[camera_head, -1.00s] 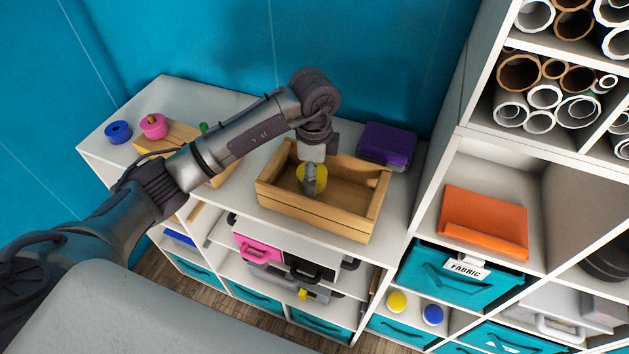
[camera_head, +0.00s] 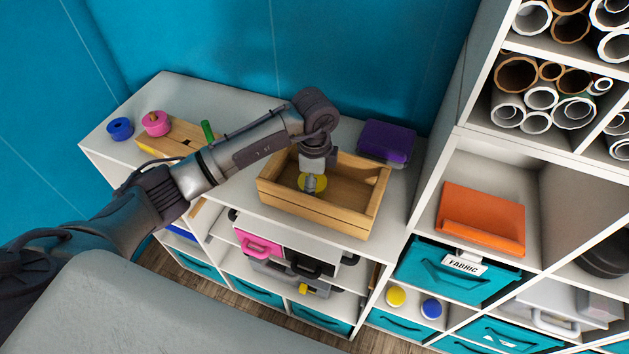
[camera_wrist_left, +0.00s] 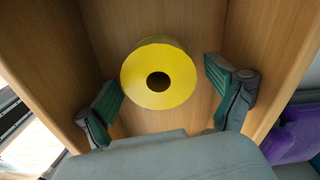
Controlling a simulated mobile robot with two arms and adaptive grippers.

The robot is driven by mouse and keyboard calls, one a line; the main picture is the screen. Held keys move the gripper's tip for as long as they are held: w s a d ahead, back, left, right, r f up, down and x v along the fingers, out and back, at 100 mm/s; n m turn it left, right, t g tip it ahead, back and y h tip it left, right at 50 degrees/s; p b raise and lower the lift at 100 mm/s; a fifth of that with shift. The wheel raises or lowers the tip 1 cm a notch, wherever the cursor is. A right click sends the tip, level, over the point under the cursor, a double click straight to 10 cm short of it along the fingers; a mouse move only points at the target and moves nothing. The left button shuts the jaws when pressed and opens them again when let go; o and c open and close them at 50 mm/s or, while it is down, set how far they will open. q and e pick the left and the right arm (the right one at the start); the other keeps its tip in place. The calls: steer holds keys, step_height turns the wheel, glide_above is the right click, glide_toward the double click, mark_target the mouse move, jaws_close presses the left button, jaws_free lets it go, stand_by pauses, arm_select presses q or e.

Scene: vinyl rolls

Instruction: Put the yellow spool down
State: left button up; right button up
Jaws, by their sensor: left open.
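The yellow spool (camera_wrist_left: 160,91) lies inside the wooden crate (camera_wrist_left: 226,15), with its round face and dark centre hole toward the left wrist camera. My left gripper (camera_wrist_left: 170,103) is open in the left wrist view. Its fingers stand apart on both sides of the spool, with visible gaps. My right gripper is in neither view.
A purple case (camera_head: 386,142) stands behind the crate on the white shelf top. A pink spool (camera_head: 156,123) on a wooden holder (camera_head: 178,143) and a blue spool (camera_head: 120,129) are at the left. Tall shelves with an orange box (camera_head: 482,222) rise at the right.

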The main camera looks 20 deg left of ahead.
arm_select(q)
steer(key=shift+r, duration=0.65)
step_height(320, 180, up, 11)
steer(key=b, duration=0.2)
